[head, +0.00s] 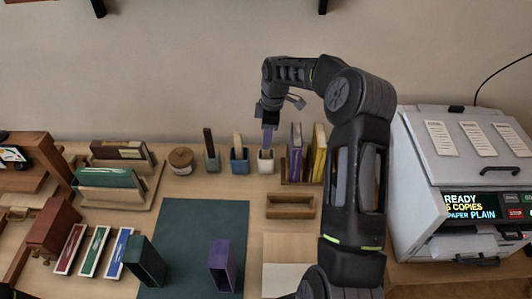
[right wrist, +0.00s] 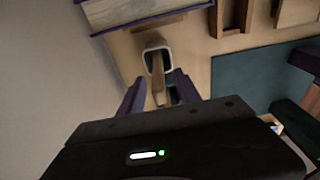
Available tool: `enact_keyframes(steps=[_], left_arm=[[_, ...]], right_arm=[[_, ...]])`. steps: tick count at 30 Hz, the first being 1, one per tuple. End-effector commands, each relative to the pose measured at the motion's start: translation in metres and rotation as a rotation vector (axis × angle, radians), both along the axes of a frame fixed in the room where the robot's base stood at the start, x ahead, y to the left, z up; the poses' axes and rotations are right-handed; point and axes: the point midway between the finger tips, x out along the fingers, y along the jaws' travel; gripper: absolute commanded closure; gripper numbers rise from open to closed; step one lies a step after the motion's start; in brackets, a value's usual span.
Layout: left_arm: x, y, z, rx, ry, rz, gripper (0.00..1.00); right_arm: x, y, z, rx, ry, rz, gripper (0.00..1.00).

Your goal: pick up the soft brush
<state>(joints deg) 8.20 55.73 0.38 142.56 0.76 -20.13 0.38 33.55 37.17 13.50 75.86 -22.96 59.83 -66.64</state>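Three small cups stand in a row at the back of the table. The white cup (head: 266,161) holds a slim wooden-handled tool, seen in the right wrist view (right wrist: 157,75); its bristles are not visible, so I cannot tell for sure that it is the soft brush. My right gripper (head: 269,136) points down above the white cup. Its purple fingers are open, one on each side of the wooden tool (right wrist: 158,88), with gaps. The blue cup (head: 239,163) holds a pale wooden piece and the green cup (head: 212,162) a dark brown one. My left gripper is out of view.
Upright books (head: 318,155) stand close right of the white cup. A wooden tray (head: 290,206) lies in front. A round tin (head: 181,160) stands left of the cups. A dark green mat (head: 187,230) is partly bare. A copier (head: 462,180) stands at the right.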

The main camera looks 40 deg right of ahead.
Motion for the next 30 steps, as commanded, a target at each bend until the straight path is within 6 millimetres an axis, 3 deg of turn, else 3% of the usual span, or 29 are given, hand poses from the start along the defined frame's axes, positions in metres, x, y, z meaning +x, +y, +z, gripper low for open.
enact_keyframes(steps=[7,17,30], left_arm=[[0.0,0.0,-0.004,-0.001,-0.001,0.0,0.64],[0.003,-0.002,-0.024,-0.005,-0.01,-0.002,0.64],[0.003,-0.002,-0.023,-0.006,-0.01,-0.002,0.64]], right_arm=[[0.0,0.0,-0.007,0.001,0.001,0.0,0.6],[0.004,0.002,-0.05,0.001,0.001,0.0,0.6],[0.004,0.003,-0.051,0.0,0.0,0.0,0.6]])
